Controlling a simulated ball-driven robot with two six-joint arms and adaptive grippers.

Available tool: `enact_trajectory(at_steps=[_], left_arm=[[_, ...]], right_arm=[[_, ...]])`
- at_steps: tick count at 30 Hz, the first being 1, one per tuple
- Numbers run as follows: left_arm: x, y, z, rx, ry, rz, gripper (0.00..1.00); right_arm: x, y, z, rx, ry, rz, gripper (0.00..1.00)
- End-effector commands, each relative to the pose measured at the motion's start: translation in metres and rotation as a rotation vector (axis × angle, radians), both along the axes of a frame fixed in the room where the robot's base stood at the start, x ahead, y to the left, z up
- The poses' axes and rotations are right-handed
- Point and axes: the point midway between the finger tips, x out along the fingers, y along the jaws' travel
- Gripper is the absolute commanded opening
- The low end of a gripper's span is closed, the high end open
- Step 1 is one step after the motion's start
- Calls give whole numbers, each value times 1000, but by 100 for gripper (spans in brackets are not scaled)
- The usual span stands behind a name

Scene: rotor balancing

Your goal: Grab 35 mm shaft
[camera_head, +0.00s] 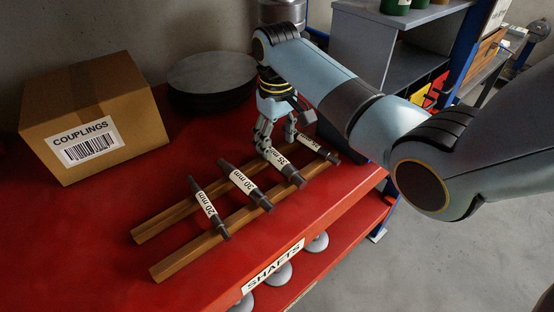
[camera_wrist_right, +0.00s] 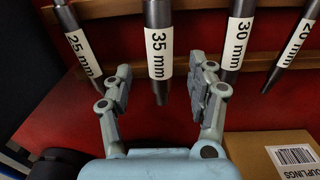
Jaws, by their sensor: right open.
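The 35 mm shaft (camera_head: 293,175) is a dark grey rod with a white label. It lies across two wooden rails (camera_head: 184,211), third from the left in the head view. In the right wrist view the 35 mm shaft (camera_wrist_right: 158,52) is upright in the picture, its lower end between the two fingers. My right gripper (camera_head: 279,145) is open over the far part of this shaft. In the wrist view the right gripper (camera_wrist_right: 160,78) shows a clear gap on both sides of the shaft. My left gripper is not in view.
Beside it lie the 25 mm shaft (camera_head: 329,154), the 30 mm shaft (camera_head: 243,183) and the 20 mm shaft (camera_head: 207,205). A couplings box (camera_head: 92,115) and a dark round disc stack (camera_head: 211,80) stand behind on the red table (camera_head: 110,260). The front left is clear.

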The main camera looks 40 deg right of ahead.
Motion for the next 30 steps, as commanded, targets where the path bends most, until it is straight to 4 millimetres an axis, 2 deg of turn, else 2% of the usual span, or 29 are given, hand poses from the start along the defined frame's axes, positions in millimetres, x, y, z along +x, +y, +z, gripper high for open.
enact_trajectory(at_steps=[12,20,30], left_arm=[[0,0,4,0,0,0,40],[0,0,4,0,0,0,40],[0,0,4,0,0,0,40]], right_arm=[[-1,0,-52,0,1,0,58],[-1,0,-55,0,-2,0,58],[-1,0,-55,0,-1,0,14]])
